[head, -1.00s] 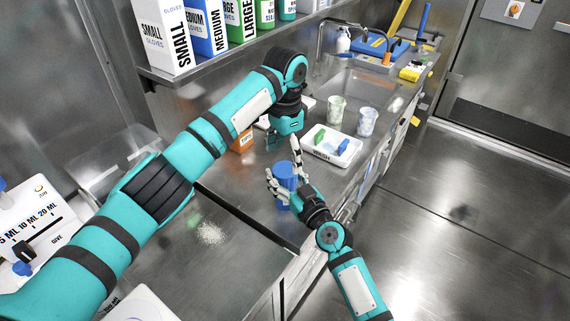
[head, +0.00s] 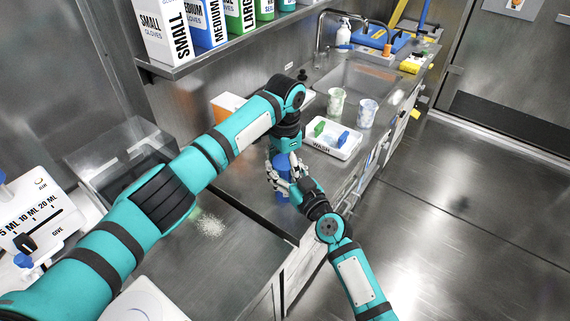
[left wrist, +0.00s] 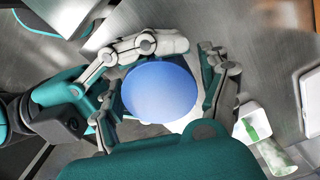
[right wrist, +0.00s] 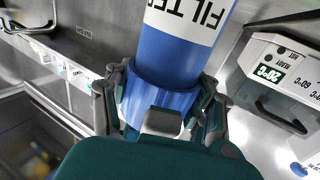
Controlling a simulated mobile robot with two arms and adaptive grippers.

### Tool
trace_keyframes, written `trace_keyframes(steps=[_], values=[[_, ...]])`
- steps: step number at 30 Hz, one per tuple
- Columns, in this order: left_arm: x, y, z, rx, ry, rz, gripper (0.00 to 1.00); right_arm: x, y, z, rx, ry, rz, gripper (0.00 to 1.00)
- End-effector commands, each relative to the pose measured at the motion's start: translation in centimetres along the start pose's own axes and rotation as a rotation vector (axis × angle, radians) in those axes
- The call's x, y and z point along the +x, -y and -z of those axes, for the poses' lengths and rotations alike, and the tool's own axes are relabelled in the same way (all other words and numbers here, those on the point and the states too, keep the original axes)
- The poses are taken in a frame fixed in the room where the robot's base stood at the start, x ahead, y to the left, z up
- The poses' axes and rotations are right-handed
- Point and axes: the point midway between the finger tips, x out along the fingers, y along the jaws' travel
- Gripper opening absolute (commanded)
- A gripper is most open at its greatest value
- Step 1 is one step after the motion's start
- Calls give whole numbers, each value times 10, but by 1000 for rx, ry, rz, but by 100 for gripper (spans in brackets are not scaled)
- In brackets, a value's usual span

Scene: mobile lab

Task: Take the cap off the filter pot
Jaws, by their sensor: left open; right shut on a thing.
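The filter pot (head: 283,191) is a blue cylinder, upright over the bench front. In the right wrist view its white FILTER label (right wrist: 188,18) shows beyond a ribbed blue band (right wrist: 160,103). My right gripper (head: 280,177) is shut on the pot, with fingers on both sides of that band. My left gripper (head: 284,157) is open just above the pot. In the left wrist view the round, smooth blue top (left wrist: 160,91) lies below my left palm, with grey fingers on both sides. Whether my left fingers touch it, I cannot tell.
Two speckled cups (head: 367,112) stand by the sink (head: 355,82). An orange box (head: 226,106) is behind my left arm. White powder (head: 209,225) lies on the bench.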

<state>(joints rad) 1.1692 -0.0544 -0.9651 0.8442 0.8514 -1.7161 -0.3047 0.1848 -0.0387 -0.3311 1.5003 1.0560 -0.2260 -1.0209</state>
Motion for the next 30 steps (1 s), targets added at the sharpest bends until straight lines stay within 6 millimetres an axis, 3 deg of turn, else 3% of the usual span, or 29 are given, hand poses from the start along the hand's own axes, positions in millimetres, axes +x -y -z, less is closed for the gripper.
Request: trace_keyframes(steps=[2,14,17,18,23,30], values=[[0,0,0,0,0,0,73,0,0,0,0,0,0,0],[0,0,0,0,0,0,21,0,0,0,0,0,0,0],[0,0,0,-1,0,0,19,0,0,0,0,0,0,0],[0,0,0,-1,0,0,62,0,0,0,0,0,0,0],[0,0,0,-1,0,0,83,0,0,0,0,0,0,0],[0,0,0,0,0,0,84,0,0,0,0,0,0,0]])
